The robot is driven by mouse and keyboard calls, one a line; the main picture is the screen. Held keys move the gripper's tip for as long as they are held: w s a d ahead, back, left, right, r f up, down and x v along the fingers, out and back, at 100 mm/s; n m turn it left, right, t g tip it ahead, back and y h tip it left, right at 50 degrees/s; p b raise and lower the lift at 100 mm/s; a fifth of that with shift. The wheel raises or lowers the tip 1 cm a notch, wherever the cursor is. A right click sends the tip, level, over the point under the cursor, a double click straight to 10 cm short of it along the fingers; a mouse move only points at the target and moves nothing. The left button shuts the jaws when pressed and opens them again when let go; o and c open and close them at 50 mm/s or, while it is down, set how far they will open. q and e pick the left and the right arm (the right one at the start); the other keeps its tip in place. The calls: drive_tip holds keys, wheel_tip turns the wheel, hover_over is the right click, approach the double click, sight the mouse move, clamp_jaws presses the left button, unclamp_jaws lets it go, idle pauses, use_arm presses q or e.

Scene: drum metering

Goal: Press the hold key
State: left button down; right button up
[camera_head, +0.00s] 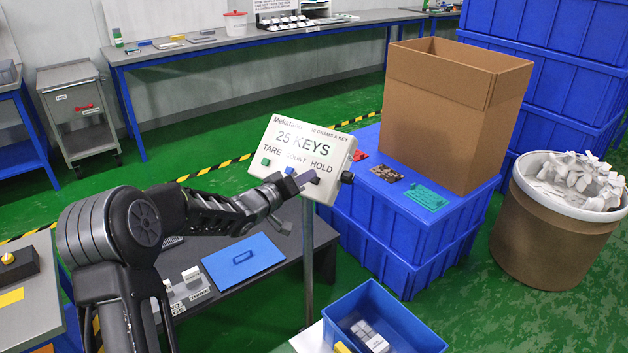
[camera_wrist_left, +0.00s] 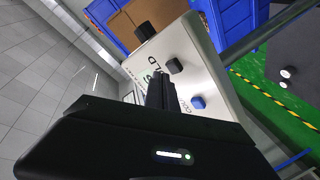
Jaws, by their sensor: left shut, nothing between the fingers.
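The white meter box (camera_head: 318,140) stands on a grey post and reads "25 KEYS", with the labels TARE, COUNT and HOLD below. A green key (camera_head: 266,161) sits under TARE and a blue key (camera_head: 290,170) under COUNT. In the left wrist view, the black hold key (camera_wrist_left: 175,66) and the blue key show beside my fingers. My left gripper (camera_head: 302,180) is shut and empty, its tips in front of the box's lower right part near the hold key. I cannot tell whether they touch it. My right gripper is not in view.
A black knob (camera_head: 347,177) sticks out at the box's right side. A cardboard box (camera_head: 450,110) stands on blue crates (camera_head: 390,225) to the right.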

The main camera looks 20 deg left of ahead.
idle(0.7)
use_arm(q)
drive_tip(key=shift+w+f, duration=0.3)
drive_tip(key=shift+w+d+f, duration=0.15)
drive_tip(key=shift+w+f, duration=0.05)
drive_tip(key=shift+f, duration=0.05)
idle(0.8)
drive_tip(key=shift+r, duration=0.1)
drive_tip(key=shift+s+r+p, duration=0.4)
drive_tip(key=shift+s+r, duration=0.1)
idle(0.4)
drive_tip(key=s+r+p, duration=0.1)
drive_tip(key=s+a+r+p, duration=0.1)
drive_tip(key=s+r+p, duration=0.1)
drive_tip(key=shift+s+r, duration=0.25)
drive_tip(key=shift+s, duration=0.05)
